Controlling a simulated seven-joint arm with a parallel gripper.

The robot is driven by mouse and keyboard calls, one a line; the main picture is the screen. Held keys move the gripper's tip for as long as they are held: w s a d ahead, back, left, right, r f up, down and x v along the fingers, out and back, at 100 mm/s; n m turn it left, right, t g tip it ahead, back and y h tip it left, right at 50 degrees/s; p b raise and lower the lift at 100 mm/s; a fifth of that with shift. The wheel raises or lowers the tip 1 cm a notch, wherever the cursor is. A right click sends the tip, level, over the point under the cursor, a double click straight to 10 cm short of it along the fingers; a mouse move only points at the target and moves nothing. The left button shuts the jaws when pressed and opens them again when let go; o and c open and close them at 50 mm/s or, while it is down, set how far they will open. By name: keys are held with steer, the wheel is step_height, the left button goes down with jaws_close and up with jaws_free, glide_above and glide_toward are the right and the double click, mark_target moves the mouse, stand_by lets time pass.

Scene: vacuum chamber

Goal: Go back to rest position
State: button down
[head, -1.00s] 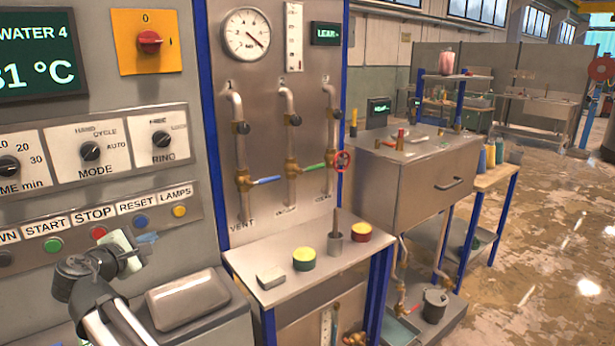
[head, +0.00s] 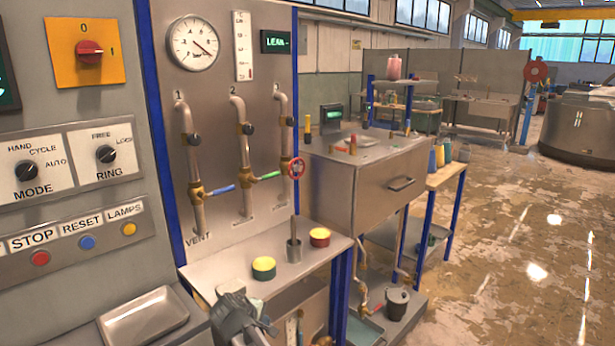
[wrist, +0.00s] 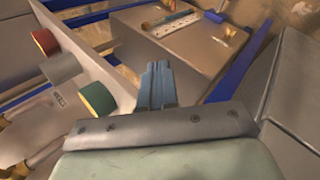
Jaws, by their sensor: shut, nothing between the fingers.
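My gripper (head: 250,312) is at the bottom of the head view, in front of the small steel shelf (head: 215,275) under the valve panel. In the wrist view its blue-grey fingers (wrist: 157,84) are together with nothing between them. On the shelf, a yellow-and-green round tin (head: 264,268) and a yellow-and-red round tin (head: 319,237) stand beside a grey cup with a rod (head: 294,248).
A grey tray (head: 145,315) sits on the ledge below the button panel at left. Pipes with valves and a red handwheel (head: 297,168) stand behind the shelf. A steel cabinet (head: 370,185) stands to the right. The wet floor (head: 530,240) at right is open.

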steer(key=s+d+f+m+g+y, duration=0.1)
steer(key=s+d+f+m+g, duration=0.1)
steer(key=s+d+f+m, duration=0.6)
steer(key=s+d+f+m+g+y, duration=0.1)
steer(key=s+d+f+g, duration=0.15)
steer(key=d+f, duration=0.65)
steer(key=s+d+f+m+g+y, duration=0.1)
steer(key=s+d+f+m+g, duration=0.3)
steer(key=d, duration=0.9)
steer(key=s+f+g, duration=0.2)
steer(key=s+f, duration=0.7)
steer(key=s, duration=0.6)
steer(key=s+f+g, duration=0.3)
steer(key=s+f, duration=0.7)
steer(key=s, duration=0.4)
steer(key=shift+s+f+m+g, duration=0.3)
steer(key=shift+s+m+g, duration=0.05)
steer(key=shift+m, duration=0.05)
